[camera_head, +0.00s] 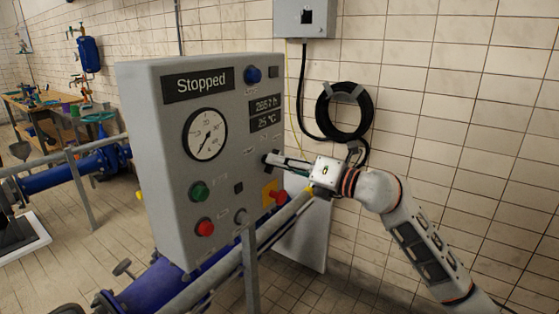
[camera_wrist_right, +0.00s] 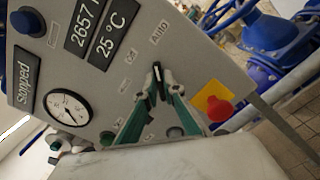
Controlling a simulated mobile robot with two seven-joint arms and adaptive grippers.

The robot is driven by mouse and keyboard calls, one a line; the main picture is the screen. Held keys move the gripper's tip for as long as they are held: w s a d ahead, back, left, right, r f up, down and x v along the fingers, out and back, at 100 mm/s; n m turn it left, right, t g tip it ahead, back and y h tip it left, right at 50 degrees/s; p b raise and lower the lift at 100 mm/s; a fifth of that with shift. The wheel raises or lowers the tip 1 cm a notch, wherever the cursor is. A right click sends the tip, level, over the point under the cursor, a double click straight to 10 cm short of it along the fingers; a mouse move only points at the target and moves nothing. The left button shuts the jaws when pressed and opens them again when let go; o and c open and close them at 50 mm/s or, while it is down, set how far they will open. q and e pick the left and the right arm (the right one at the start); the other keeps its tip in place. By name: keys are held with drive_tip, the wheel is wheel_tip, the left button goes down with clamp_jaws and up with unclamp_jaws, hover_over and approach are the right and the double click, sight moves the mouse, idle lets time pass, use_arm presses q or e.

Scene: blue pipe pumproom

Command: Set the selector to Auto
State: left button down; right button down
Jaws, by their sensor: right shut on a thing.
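The grey control panel (camera_head: 150,160) shows a "Stopped" display (camera_head: 198,84). My right gripper (camera_head: 268,159) reaches its front from the right. In the right wrist view, its fingers (camera_wrist_right: 157,88) are shut on the black selector knob (camera_wrist_right: 157,72). The knob's visible end points up the picture, roughly toward the Auto label (camera_wrist_right: 160,33). The Off label (camera_wrist_right: 131,55) lies left of it. The fingers hide part of the knob, and in the head view I cannot make out its setting. My left gripper is not in view.
A red button on a yellow plate (camera_head: 271,193) sits just below my right gripper. A green button (camera_head: 198,191), a red button (camera_head: 205,227) and a blue knob (camera_head: 253,75) are on the panel. A grey rail (camera_head: 220,262) runs in front. A coiled black hose (camera_head: 344,112) hangs behind.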

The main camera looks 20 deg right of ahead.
drive_tip(key=shift+r+m, duration=0.1)
drive_tip(key=shift+m, duration=0.3)
drive_tip(key=c, duration=2.2)
unclamp_jaws()
drive_tip(key=shift+o, duration=0.2)
drive_tip(key=shift+w, duration=0.1)
drive_tip(key=v, duration=1.2)
